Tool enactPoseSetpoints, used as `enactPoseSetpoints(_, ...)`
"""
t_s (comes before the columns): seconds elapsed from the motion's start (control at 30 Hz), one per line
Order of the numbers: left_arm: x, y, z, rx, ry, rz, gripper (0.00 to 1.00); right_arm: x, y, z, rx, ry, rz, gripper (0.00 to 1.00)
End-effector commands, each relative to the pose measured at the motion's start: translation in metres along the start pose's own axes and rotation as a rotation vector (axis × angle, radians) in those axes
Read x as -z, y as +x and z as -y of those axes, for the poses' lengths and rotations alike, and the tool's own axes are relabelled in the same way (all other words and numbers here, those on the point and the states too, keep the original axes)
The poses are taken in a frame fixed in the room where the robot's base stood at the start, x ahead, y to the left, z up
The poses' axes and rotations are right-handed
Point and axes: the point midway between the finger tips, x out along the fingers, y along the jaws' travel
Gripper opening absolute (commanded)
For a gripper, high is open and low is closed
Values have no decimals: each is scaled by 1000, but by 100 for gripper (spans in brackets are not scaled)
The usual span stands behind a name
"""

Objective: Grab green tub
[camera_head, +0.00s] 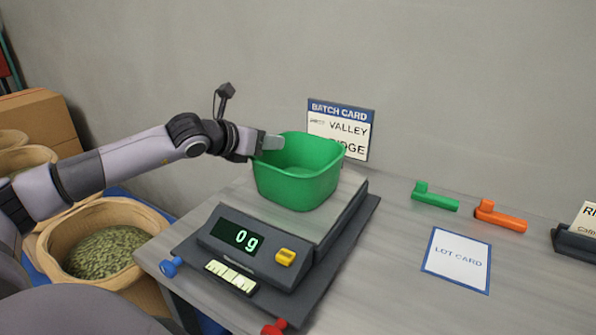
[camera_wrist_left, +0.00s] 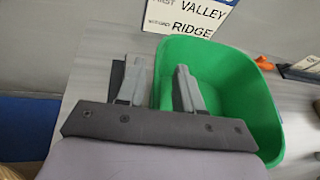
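The green tub (camera_head: 298,180) is upright and empty on the pan of the scale (camera_head: 328,225), whose display (camera_head: 240,239) reads 0 g. My left gripper (camera_head: 266,146) is at the tub's left rim in the head view. In the left wrist view its two fingers (camera_wrist_left: 158,78) stand apart, one over the inside of the tub (camera_wrist_left: 232,85) and one outside, with the left wall between them. The gripper is open; I cannot tell whether either finger touches the wall. My right gripper is not in view.
A batch card (camera_head: 340,128) stands behind the tub. Green (camera_head: 435,198) and orange (camera_head: 500,217) scoop-like pieces and a lot card (camera_head: 457,260) lie on the table at right. A sack of green pellets (camera_head: 108,250) stands at left. The table's right front is clear.

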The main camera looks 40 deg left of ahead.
Motion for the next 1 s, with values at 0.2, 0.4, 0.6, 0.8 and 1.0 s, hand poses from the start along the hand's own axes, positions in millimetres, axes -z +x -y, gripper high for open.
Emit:
enactPoseSetpoints(0.2,0,0,0,0,0,0,35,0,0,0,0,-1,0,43)
enactPoseSetpoints(0.4,0,0,0,0,0,0,0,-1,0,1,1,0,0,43)
enactPoseSetpoints(0.6,0,0,0,0,0,0,0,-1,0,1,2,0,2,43)
enactPoseSetpoints(0.8,0,0,0,0,0,0,0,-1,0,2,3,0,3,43)
enactPoseSetpoints(1.0,0,0,0,0,0,0,0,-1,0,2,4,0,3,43)
